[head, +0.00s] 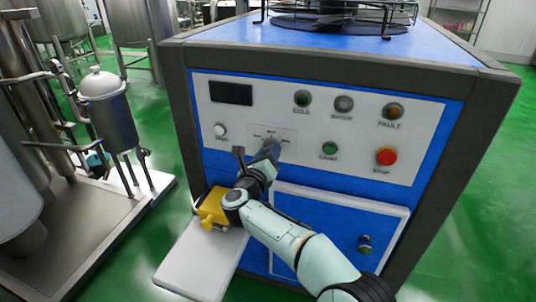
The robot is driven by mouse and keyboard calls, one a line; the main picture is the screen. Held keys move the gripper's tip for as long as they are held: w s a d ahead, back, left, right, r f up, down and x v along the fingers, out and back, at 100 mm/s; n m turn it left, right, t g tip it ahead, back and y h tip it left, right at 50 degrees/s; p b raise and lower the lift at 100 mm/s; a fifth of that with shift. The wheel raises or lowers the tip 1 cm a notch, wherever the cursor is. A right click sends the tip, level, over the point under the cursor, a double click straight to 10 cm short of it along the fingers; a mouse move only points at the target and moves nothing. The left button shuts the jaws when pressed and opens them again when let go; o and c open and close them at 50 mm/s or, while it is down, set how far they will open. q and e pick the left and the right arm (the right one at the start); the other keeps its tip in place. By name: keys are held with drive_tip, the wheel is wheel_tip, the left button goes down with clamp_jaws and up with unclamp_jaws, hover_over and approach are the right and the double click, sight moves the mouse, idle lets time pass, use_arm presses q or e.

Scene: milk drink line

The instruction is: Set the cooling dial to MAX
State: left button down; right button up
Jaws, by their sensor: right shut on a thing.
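The cooling dial sits on the white control panel (310,122), at a small marked plate (285,133) in the panel's lower left middle. My right gripper (270,150) reaches up to this plate from below and is shut on the dial. The gripper covers the dial, so which mark it points to cannot be told. The lettering on the plate is too small to read. My left gripper is not in view.
Around the dial are a white knob (220,131), a green button (329,150) and a red stop button (386,156). A yellow part (214,208) and a pale shelf (203,262) lie below left. Steel tanks (108,110) stand at the left.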

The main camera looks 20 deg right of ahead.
drive_tip(key=shift+d+r+m, duration=0.1)
drive_tip(key=shift+r+m, duration=0.15)
drive_tip(key=shift+m, duration=0.25)
drive_tip(key=o, duration=1.1)
drive_tip(key=shift+c, duration=0.2)
drive_tip(key=shift+f, duration=0.15)
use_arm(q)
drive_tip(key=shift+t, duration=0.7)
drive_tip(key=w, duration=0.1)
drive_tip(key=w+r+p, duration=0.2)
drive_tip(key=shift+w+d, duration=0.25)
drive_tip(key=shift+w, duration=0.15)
use_arm(e)
drive_tip(key=v, duration=1.3)
drive_tip(key=shift+s, duration=0.1)
